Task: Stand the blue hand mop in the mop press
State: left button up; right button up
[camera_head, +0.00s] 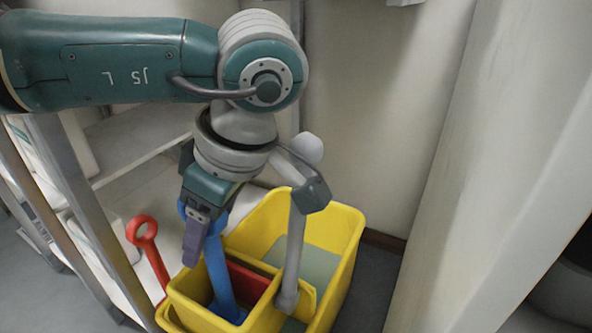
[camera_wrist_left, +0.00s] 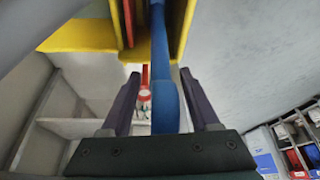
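The blue hand mop (camera_head: 217,268) stands in the mop press (camera_head: 188,297), the yellow compartment at the front of a yellow bucket. Its handle leans slightly and its blue lower end is down inside the press; whether it touches the bottom is hidden. My left gripper (camera_head: 203,240) is around the upper handle. In the left wrist view, the open fingers (camera_wrist_left: 160,80) stand on both sides of the blue handle (camera_wrist_left: 165,100), with a gap on each side. My right gripper is in neither view.
The yellow bucket (camera_head: 345,235) extends behind the press. A grey lever (camera_head: 296,245) rises from the press, close beside my wrist. A red-handled tool (camera_head: 150,250) leans at the left near shelving (camera_head: 85,215). A pale wall panel (camera_head: 490,170) bounds the right.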

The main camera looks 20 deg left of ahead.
pick_arm(q)
jog(key=shift+o, duration=0.3)
jog(key=p+v, duration=0.5)
jog(key=v, duration=0.5)
